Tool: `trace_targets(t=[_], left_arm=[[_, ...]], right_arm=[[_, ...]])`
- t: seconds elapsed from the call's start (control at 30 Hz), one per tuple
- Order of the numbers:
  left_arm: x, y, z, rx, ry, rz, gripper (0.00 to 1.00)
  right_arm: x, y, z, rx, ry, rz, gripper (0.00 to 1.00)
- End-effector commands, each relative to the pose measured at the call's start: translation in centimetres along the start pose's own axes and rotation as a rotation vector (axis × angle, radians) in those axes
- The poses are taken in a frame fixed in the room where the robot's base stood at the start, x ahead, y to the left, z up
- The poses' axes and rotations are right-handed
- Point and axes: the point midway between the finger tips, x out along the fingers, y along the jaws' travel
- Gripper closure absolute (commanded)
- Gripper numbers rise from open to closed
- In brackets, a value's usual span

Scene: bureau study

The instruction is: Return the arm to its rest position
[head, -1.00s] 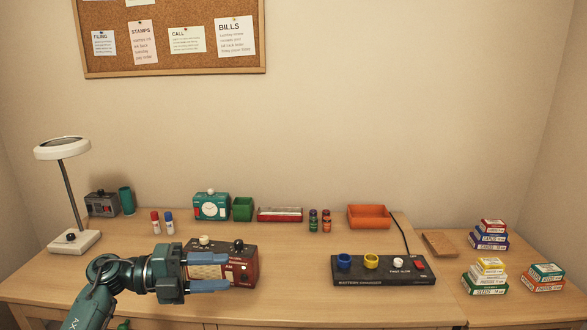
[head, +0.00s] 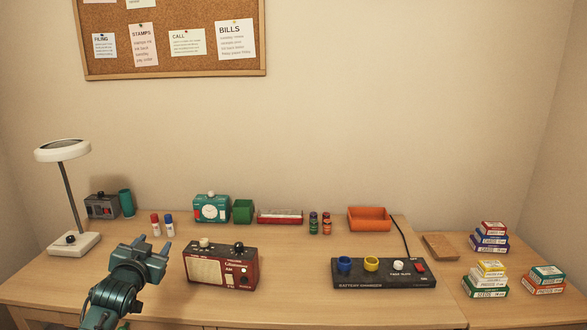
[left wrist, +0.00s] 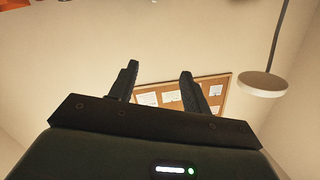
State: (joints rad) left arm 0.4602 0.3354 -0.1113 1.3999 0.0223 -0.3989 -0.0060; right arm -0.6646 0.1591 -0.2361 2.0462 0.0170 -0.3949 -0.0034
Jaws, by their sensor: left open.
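My left gripper (head: 153,244) is in the lower left of the head view, above the desk's front left part. Its fingers point up and away, to the left of the red radio (head: 221,267), and it is apart from the radio. In the left wrist view the two dark fingers (left wrist: 158,82) stand wide apart with nothing between them; the gripper is open and empty. Behind them the wall and the cork board (left wrist: 222,98) show. My right gripper is in neither view.
A white desk lamp (head: 74,243) stands at the left. Red and blue glue-like sticks (head: 155,225) stand just behind my left gripper. A black battery charger (head: 383,273) sits right of the radio. Stacked small boxes (head: 489,278) are at the right. The desk between radio and charger is clear.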

Motion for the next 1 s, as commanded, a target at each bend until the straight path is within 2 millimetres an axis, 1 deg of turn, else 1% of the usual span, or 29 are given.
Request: trace_targets(t=[0.03,0.17,0.27,0.3,0.37,0.4,0.47,0.5,0.57,0.6,0.7,0.73,0.8,0.83,0.9,1.0], left_arm=[[-1.1,1.8,1.9,0.0,-0.02,0.026,0.52],[-4.2,5.8,6.0,-0.005,-0.066,0.09,0.52],[-7.7,9.4,9.5,-0.016,-0.11,0.15,0.52],[-9.5,10.9,10.9,-0.024,-0.13,0.176,0.52],[-12.5,13.3,13.1,-0.04,-0.165,0.218,0.52],[-14.8,14.9,14.5,-0.053,-0.189,0.247,0.52],[-18.4,17.1,16.3,-0.077,-0.227,0.288,0.52],[-20.9,18.4,17.2,-0.094,-0.253,0.313,0.52],[-24.4,20.1,18.4,-0.122,-0.289,0.346,0.52],[-26.6,21.1,18.9,-0.14,-0.312,0.366,0.52],[-31.2,22.7,19.7,-0.182,-0.361,0.401,0.52],[-32.3,23.1,19.8,-0.192,-0.373,0.408,0.52],[-34.3,23.6,19.9,-0.212,-0.395,0.421,0.52],[-35.0,23.8,19.9,-0.219,-0.403,0.425,0.52],[-35.9,24.1,19.9,-0.229,-0.413,0.431,0.52],[-36.4,24.2,19.9,-0.233,-0.418,0.434,0.52]], right_arm=[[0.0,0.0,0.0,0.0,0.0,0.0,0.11],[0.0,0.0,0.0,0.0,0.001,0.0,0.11],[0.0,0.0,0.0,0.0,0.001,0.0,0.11],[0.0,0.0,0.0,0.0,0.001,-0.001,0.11],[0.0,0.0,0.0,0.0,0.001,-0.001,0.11],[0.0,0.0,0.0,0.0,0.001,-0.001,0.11],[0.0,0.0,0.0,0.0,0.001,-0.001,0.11],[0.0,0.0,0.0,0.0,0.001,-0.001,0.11],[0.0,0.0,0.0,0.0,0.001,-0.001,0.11],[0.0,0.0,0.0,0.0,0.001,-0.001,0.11],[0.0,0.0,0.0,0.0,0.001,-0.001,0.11],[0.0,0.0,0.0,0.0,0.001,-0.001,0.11],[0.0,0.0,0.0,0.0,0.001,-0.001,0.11],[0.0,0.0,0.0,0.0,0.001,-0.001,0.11],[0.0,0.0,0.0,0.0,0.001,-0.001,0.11],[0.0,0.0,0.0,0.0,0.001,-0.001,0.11]])
